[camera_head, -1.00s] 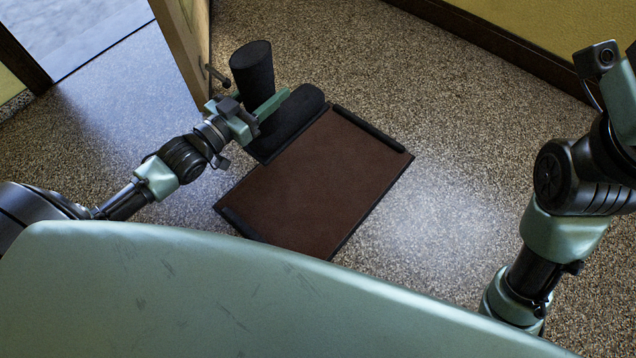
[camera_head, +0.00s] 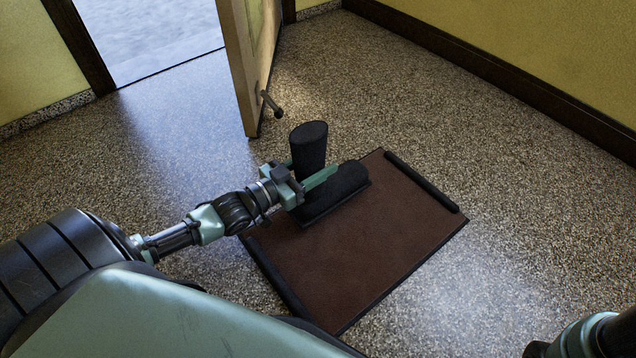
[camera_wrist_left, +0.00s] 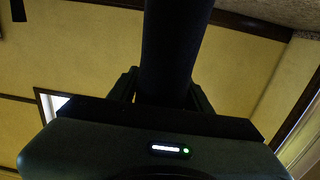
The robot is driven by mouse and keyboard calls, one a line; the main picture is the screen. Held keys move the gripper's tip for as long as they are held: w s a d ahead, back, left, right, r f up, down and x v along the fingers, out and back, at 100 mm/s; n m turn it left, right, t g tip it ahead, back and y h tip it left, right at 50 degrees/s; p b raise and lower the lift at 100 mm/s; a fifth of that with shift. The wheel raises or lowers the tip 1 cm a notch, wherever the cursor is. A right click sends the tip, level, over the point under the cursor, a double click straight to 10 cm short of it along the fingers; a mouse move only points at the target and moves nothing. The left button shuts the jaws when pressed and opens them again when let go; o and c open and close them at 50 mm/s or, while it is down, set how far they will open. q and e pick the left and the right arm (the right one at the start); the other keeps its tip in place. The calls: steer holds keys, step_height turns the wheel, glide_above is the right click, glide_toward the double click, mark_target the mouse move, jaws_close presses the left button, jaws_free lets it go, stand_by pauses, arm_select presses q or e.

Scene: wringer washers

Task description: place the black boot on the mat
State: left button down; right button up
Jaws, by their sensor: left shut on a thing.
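The black boot (camera_head: 334,192) is upright, its shaft rising at the left and its foot pointing right. In the head view it appears over the far left part of the brown mat (camera_head: 350,258). I cannot tell whether its sole touches the mat. In the left wrist view the dark boot shaft (camera_wrist_left: 172,50) stands between the fingers. The right gripper is out of view; only part of my right arm shows at the lower right.
The mat has raised dark bars along two opposite edges. An open door (camera_head: 250,60) with a handle (camera_head: 270,103) stands behind the boot, beside a doorway. Speckled floor (camera_head: 440,130) lies clear around the mat, up to a yellow wall (camera_head: 560,50).

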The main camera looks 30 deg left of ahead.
arm_select(q)
step_height(320, 180, down, 4)
steer(key=b, duration=0.3)
steer(key=shift+f, duration=0.1)
steer(key=c, duration=0.6)
jaws_free()
steer(key=shift+f, duration=0.15)
steer(key=shift+c, duration=0.2)
steer(key=shift+s, duration=0.1)
steer(key=p+v, duration=0.6)
steer(key=v, duration=0.6)
